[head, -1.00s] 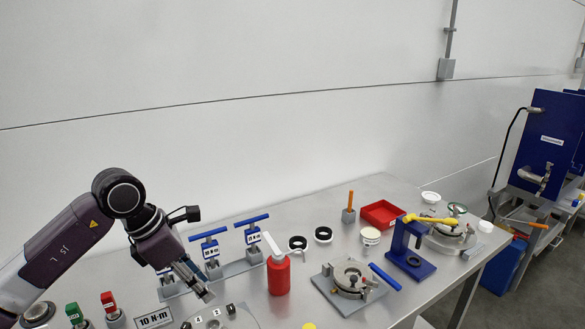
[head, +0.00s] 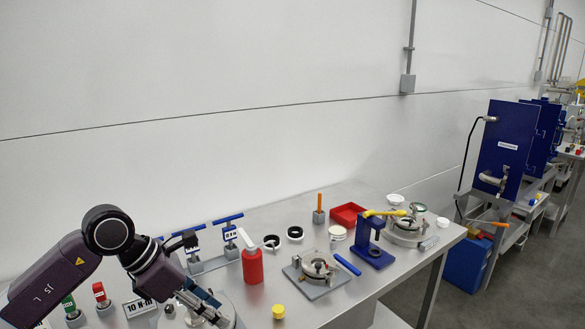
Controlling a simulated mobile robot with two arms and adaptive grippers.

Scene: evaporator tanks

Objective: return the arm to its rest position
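My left arm comes in from the left, and its gripper (head: 212,308) points down and to the right over the front left of the metal bench (head: 330,285). The fingers are small and partly overlapped by the wrist, so I cannot tell whether they are open or shut. I see no object clearly held. The gripper is left of the red bottle (head: 252,266) and the yellow cap (head: 278,311). My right gripper is not in view.
Blue-handled torque tools (head: 229,235) stand behind the gripper. A clamp fixture (head: 317,267), blue press stand (head: 370,245) and red tray (head: 347,214) are to the right. The space above the bench is clear.

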